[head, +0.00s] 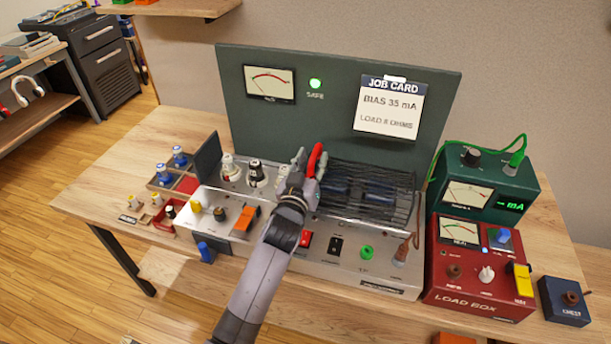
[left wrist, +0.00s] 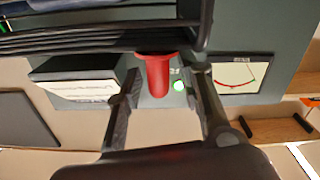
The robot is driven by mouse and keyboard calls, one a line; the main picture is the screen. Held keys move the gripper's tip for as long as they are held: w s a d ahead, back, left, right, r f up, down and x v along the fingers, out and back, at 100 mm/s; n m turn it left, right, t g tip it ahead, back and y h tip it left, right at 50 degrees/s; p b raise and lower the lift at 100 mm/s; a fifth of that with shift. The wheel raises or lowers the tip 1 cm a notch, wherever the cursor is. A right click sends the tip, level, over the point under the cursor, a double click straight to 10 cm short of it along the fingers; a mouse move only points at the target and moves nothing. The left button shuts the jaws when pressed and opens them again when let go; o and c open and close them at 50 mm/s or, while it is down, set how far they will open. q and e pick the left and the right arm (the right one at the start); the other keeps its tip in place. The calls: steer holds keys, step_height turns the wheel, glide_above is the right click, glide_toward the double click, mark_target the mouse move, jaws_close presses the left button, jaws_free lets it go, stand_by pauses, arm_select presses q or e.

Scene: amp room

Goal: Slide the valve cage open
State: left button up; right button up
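The valve cage (head: 375,190) is a black wire cage over the right part of the amp chassis (head: 335,262); dark blue blocks show through its bars. Its red handle (head: 315,160) stands at its left end. In the left wrist view the cage bars (left wrist: 100,40) cross the top, and the red handle (left wrist: 158,76) points down between my fingers. My left gripper (head: 306,176) is at the handle. Its fingers (left wrist: 163,100) are apart, with a gap on each side of the handle. White-and-black valves (head: 256,174) stand uncovered left of the gripper. My right gripper is not in view.
A green panel (head: 300,120) with a meter, lit SAFE lamp (head: 315,84) and job card (head: 390,106) stands behind. A red load box (head: 478,270) and green meter box (head: 485,190) are at right. Small parts trays (head: 160,183) lie at left. Knobs and switches line the chassis front.

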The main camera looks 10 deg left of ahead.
arm_select(q)
steer(key=s, duration=0.7)
steer(key=shift+s+a, duration=0.1)
steer(key=shift+s, duration=0.15)
